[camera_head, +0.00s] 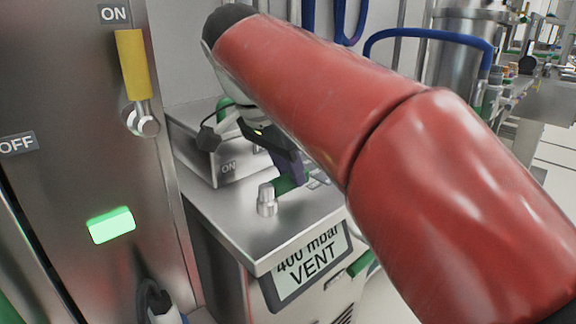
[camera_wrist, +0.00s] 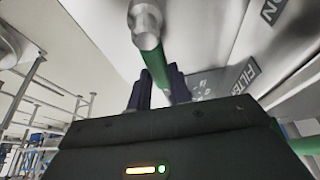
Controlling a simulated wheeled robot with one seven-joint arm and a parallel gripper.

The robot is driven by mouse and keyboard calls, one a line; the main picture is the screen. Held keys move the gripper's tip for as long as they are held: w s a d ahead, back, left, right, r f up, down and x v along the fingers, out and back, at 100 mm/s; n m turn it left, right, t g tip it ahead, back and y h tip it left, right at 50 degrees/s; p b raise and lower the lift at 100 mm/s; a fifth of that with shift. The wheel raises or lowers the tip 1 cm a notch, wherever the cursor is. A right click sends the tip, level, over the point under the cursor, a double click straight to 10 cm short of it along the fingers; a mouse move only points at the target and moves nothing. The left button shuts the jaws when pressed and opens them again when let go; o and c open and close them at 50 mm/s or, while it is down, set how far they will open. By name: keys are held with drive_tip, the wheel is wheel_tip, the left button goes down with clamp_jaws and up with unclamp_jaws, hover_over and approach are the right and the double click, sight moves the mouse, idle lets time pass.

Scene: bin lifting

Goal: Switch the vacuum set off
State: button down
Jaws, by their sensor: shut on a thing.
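A steel unit (camera_head: 225,222), apparently the vacuum set, stands in the middle of the head view with a "400 mbar VENT" plate (camera_head: 308,264) on its front. On its top a short green handle (camera_head: 283,186) runs from a round metal knob (camera_head: 266,199). My gripper (camera_head: 288,165) is at this handle, partly hidden behind my red arm. In the wrist view the dark fingers of my gripper (camera_wrist: 160,78) are shut on the green handle (camera_wrist: 155,62), with the metal knob (camera_wrist: 146,24) beyond them. The handle's outer end is hidden.
A tall steel cabinet (camera_head: 70,170) at the left carries a yellow lever (camera_head: 133,64), upright beside an "ON" label, and a lit green indicator (camera_head: 111,225). A raised box (camera_head: 205,160) marked "ON" stands behind the handle. A "FILTER" label (camera_wrist: 245,76) shows in the wrist view.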

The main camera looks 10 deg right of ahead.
sight(276, 181)
drive_tip(key=c, duration=1.3)
unclamp_jaws()
drive_tip(key=p+v, duration=0.1)
drive_tip(key=v, duration=0.7)
drive_tip(key=shift+d+f, duration=0.1)
